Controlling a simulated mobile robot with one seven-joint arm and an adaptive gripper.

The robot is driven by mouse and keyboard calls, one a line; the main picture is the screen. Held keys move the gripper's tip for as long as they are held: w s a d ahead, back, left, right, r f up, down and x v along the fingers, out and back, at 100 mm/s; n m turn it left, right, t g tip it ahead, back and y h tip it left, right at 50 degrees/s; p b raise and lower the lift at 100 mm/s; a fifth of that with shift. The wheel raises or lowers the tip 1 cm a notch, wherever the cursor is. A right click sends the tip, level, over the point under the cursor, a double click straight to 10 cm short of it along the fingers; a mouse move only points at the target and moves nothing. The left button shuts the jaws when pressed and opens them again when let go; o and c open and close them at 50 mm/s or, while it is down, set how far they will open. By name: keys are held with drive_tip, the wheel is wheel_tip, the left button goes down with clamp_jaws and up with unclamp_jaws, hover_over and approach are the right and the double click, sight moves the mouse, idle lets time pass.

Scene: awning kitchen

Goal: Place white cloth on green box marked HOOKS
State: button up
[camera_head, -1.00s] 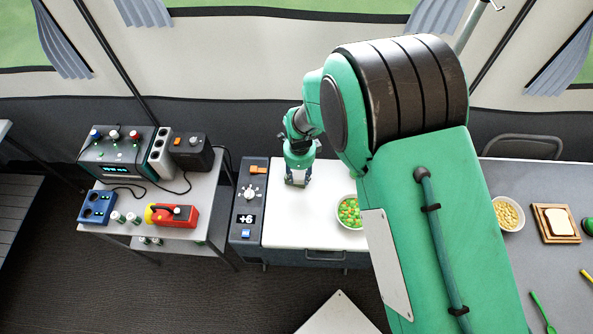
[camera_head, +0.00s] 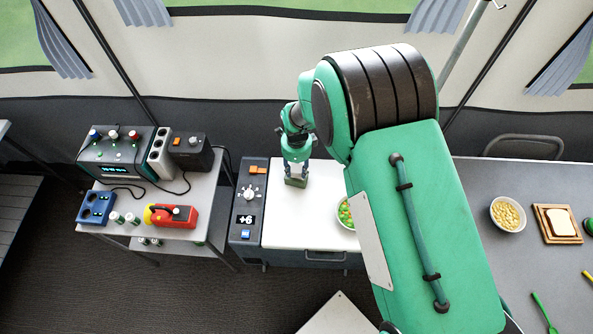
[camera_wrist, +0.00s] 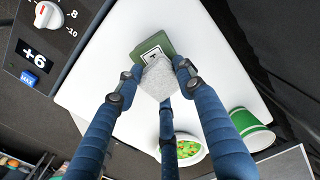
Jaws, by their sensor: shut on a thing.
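The green box (camera_wrist: 152,47) with a white, partly covered label lies on the white worktop in the wrist view. The pale grey-white cloth (camera_wrist: 157,80) is a small folded piece between my blue fingers, overlapping the box's near part in this view. My gripper (camera_wrist: 156,76) is shut on the cloth. In the head view my gripper (camera_head: 296,168) is directly above the box (camera_head: 296,182), near the left part of the worktop. I cannot tell whether the cloth touches the box. The label's word is not readable.
A bowl of mixed vegetables (camera_head: 346,214) stands right of the gripper, partly behind my arm. A green-and-white container (camera_wrist: 246,130) shows in the wrist view. The control panel (camera_head: 248,210) reading +6 borders the worktop (camera_head: 285,232) at left. The worktop's front is clear.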

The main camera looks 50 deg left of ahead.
sight(297, 168)
drive_tip(key=shift+f, duration=0.6)
drive_tip(key=shift+f, duration=0.2)
drive_tip(key=o, duration=0.9)
drive_tip(key=shift+o, duration=0.2)
drive_tip(key=shift+r, duration=0.15)
wheel_tip(297, 168, up, 12)
drive_tip(key=p, duration=0.1)
drive_tip(key=shift+r, duration=0.1)
idle(0.5)
